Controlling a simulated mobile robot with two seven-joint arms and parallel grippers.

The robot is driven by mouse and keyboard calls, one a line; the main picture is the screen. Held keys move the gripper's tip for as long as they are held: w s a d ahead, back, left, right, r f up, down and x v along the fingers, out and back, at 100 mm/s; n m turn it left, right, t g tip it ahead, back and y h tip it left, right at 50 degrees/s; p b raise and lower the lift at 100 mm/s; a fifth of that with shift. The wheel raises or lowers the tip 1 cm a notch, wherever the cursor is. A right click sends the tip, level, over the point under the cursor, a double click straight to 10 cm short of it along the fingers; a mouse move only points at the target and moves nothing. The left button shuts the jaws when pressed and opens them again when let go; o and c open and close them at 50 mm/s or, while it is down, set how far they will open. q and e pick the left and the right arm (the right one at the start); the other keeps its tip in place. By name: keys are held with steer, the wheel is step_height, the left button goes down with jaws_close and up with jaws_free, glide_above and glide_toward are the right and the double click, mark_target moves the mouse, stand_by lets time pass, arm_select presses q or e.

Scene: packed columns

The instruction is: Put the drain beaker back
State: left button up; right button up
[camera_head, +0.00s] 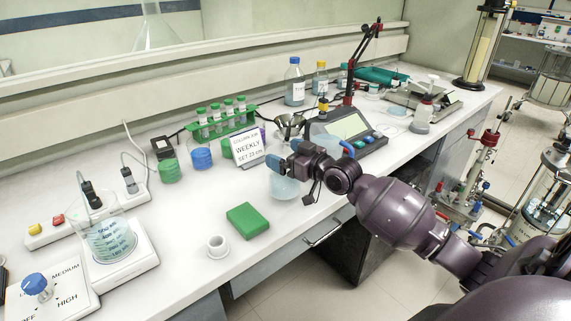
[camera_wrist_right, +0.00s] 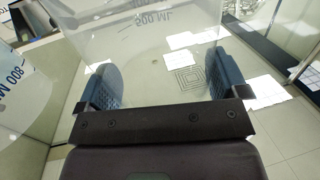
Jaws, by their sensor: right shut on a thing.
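My right gripper (camera_head: 296,160) is shut on a clear glass beaker, held above the front part of the bench; the arm hides part of it. In the right wrist view the two blue fingers (camera_wrist_right: 162,82) sit on either side of the clear beaker (camera_wrist_right: 155,40), which carries "500 ML" lettering. A pale blue rounded glass (camera_head: 284,188) shows just below the gripper in the head view; I cannot tell whether it touches the bench. My left gripper is in neither view.
A beaker of pale blue liquid (camera_head: 111,241) stands on a white plate device at left. A green block (camera_head: 248,220) and white ring (camera_head: 217,246) lie near the front edge. A sign (camera_head: 248,147), tube rack (camera_head: 222,123) and scale (camera_head: 350,131) stand behind.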

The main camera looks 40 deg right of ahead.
mark_target(281, 187)
step_height(281, 187, down, 3)
steer(key=shift+r, duration=0.15)
steer(key=o, duration=1.4)
